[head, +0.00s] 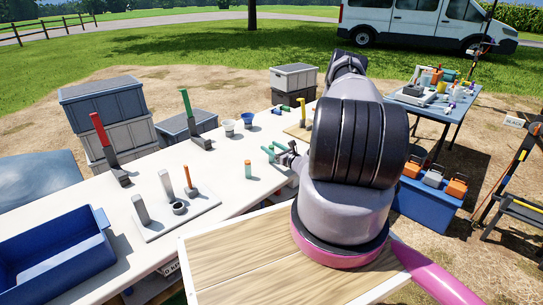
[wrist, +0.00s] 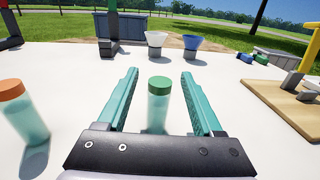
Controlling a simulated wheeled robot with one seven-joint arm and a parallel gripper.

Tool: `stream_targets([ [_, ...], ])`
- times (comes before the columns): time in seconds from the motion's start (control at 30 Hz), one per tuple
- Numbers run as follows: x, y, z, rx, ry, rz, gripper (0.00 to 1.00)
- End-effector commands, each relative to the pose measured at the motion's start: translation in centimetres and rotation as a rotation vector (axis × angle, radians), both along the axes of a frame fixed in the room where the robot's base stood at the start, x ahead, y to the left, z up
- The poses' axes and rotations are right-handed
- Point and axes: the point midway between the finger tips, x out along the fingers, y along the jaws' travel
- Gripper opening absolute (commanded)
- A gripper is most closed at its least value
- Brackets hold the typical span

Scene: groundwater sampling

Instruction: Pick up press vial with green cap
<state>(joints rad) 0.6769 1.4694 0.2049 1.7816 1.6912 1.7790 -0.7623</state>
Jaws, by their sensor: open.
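The vial with green cap (wrist: 158,108) stands upright on the white table in the wrist view, with a pale teal body. My gripper (wrist: 160,76) is open, its two teal fingers on either side of the vial. There is a visible gap on each side, and the vial is not gripped. In the head view my gripper (head: 270,151) is low over the table, and I cannot clearly make out the green-capped vial there. A vial with orange cap (wrist: 24,112) stands to the left, outside the fingers; it also shows in the head view (head: 248,170).
A white cup (wrist: 156,44) and a blue cup (wrist: 192,46) stand beyond the fingers. A wooden board (wrist: 290,102) with a yellow-handled tool lies at right. In the head view, a grey plate (head: 205,208) with posts and a blue bin (head: 75,262) occupy the table's left.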

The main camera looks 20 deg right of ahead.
Motion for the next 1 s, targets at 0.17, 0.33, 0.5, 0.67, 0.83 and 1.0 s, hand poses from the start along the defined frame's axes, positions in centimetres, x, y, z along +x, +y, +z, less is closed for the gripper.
stream_targets([
  [0.17,0.0,0.0,0.0,0.000,0.000,0.000,0.37],
  [0.33,0.0,0.0,0.0,0.000,0.000,0.000,0.00],
  [0.5,0.0,0.0,0.0,0.000,0.000,0.000,0.00],
  [0.67,0.0,-0.1,0.7,-0.001,-0.001,0.000,0.00],
  [0.83,0.0,-0.1,2.9,0.000,-0.002,0.000,0.00],
  [1.0,0.0,-0.1,6.6,-0.001,-0.002,0.000,0.00],
])
